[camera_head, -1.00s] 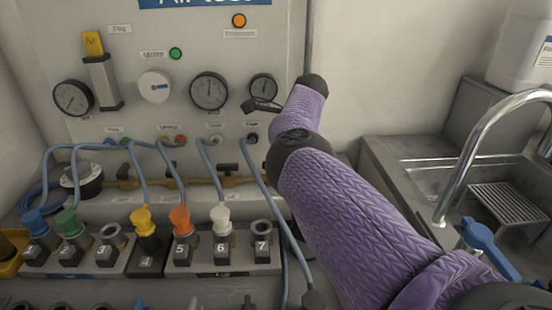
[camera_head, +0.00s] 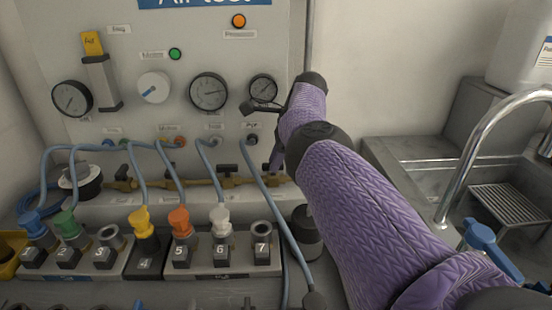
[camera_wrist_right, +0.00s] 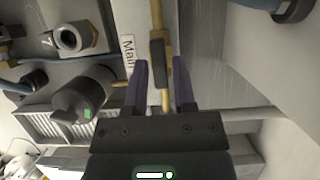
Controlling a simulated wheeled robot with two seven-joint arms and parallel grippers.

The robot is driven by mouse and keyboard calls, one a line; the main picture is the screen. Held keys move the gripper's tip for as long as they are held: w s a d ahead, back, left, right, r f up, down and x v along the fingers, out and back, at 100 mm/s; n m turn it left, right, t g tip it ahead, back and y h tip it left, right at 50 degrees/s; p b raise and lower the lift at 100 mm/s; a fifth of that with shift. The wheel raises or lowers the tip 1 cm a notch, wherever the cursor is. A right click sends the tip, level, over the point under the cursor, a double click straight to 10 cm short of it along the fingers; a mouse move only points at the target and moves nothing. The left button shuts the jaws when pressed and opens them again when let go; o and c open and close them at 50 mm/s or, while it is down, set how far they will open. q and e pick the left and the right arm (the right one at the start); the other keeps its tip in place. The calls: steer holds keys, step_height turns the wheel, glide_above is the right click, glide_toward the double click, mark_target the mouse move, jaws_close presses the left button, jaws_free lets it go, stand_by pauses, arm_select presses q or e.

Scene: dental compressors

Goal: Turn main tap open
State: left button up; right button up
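The main tap shows in the right wrist view as a dark handle (camera_wrist_right: 157,52) on a brass pipe, beside a label (camera_wrist_right: 128,50) reading partly "Main". The handle's long side appears lined up with the pipe. My right gripper (camera_wrist_right: 161,68) is open, with one purple finger on each side of the handle and small gaps visible. In the head view, a finger of my right gripper (camera_head: 277,156) shows at the right end of the brass pipe (camera_head: 205,182); the arm hides part of this area. My left gripper is not in view.
Gauges (camera_head: 208,91) and a white knob (camera_head: 153,88) are on the panel. Numbered hose sockets (camera_head: 222,248) stand below, with blue-grey hoses crossing the pipe. A sink (camera_head: 405,190) with a curved faucet is at right. A dark cylinder (camera_head: 306,232) stands beneath my right arm.

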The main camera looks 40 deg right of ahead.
steer(key=shift+o, duration=1.1)
steer(key=shift+r, duration=0.25)
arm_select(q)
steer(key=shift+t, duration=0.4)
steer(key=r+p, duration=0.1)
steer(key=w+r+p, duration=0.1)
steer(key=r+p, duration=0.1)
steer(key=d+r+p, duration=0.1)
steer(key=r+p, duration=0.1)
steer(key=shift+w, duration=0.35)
arm_select(e)
steer(key=v, duration=0.9)
steer(key=shift+r, duration=0.15)
steer(key=shift+d, duration=0.1)
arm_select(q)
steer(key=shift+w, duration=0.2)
